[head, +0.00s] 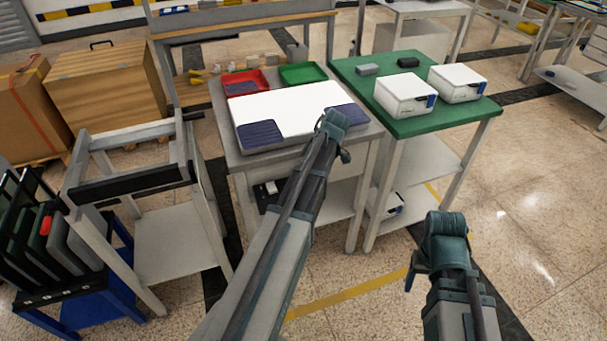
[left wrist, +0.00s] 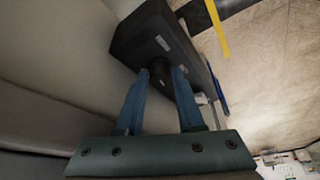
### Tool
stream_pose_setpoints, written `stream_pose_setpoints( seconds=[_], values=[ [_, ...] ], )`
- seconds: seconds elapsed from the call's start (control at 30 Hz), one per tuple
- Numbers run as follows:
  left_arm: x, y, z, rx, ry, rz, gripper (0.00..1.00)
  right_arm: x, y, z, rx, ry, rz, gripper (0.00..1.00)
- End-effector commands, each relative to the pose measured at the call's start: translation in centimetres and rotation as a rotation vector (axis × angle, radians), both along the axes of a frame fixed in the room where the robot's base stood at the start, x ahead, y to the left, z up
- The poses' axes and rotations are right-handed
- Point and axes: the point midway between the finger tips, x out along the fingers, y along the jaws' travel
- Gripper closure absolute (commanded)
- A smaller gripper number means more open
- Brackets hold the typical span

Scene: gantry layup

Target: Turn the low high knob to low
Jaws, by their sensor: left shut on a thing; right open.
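A black control box (left wrist: 145,35) with small pale labels fills the upper middle of the left wrist view. A round dark knob (left wrist: 160,73) sticks out of its face. My left gripper (left wrist: 161,80) has its two blue fingers on either side of the knob, shut on it. The knob's pointer and setting cannot be read. In the head view a dark box (head: 265,192) hangs under the front of the grey table, and my left arm hides part of that area. My left gripper is hidden there. My right gripper (head: 411,280) is open, low at the right, away from the tables.
The grey table (head: 235,155) carries a white sheet, a red tray (head: 245,82) and a green tray (head: 303,74). A green-topped table (head: 450,113) with white devices stands to its right. A rack (head: 60,250) and grey stand are left. The floor at right is open.

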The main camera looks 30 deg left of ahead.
Motion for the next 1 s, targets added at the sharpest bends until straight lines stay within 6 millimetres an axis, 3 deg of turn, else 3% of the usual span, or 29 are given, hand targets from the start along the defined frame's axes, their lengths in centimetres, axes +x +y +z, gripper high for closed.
stream_pose_setpoints(
  seconds=[0.3, 0.8, 0.83, 0.9, 1.0],
  values=[
    [0.04, -0.07, -0.07, -0.004, 0.0, 0.091, 1.0, 0.0, 0.0, -0.04, 0.0, 0.0, 0.0, 0.35],
    [-0.03, -0.1, -0.08, -0.006, 0.001, 0.104, 1.0, 0.0, 0.0, -0.04, 0.0, 0.0, 0.0, 0.35],
    [-0.03, -0.1, -0.08, -0.005, 0.001, 0.104, 0.58, 0.0, 0.0, -0.04, 0.0, 0.0, 0.0, 0.35],
    [-0.02, -0.08, -0.07, -0.005, 0.001, 0.104, 0.51, 0.0, 0.0, -0.04, 0.0, 0.0, 0.0, 0.35],
    [0.01, -0.05, -0.05, -0.003, 0.0, 0.103, 0.51, 0.0, 0.0, -0.03, 0.0, 0.0, 0.0, 0.35]
  ],
)
